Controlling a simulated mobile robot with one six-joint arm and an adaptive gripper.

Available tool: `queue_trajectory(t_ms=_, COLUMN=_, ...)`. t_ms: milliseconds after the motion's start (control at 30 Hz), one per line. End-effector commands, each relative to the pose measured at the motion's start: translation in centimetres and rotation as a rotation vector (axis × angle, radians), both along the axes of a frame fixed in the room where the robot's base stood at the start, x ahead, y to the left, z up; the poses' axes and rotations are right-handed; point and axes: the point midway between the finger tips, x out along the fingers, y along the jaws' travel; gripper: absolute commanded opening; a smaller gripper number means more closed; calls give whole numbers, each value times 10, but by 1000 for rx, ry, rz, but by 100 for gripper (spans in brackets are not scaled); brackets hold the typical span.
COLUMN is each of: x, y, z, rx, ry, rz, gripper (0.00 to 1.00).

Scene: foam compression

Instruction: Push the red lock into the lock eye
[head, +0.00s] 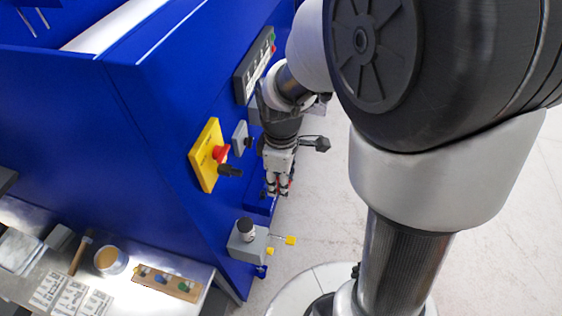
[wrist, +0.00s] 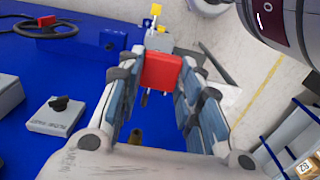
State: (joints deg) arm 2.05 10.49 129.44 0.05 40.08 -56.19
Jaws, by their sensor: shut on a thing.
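In the wrist view the red lock (wrist: 162,70) is a red block between the fingertips of my gripper (wrist: 160,82). The fingers are closed on its two sides. In the head view my gripper (head: 278,190) points down beside the blue machine's side face, with a little red showing at the fingertips. I cannot make out the lock eye for certain in either view.
The blue machine (head: 150,115) fills the left. A yellow panel (head: 205,160) with a red knob and a black handle stands out near my gripper. A grey box (head: 247,243) with yellow tabs sits lower down. Pale open floor (head: 325,215) lies to the right.

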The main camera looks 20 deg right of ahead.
Motion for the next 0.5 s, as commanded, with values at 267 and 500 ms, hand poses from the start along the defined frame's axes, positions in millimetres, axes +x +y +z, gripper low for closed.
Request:
queue_trajectory(t_ms=267, x=16, y=22, z=0, rx=0, ry=0, rz=1, gripper=8)
queue_trajectory(t_ms=500, x=24, y=33, z=0, rx=0, ry=0, rz=0, gripper=8)
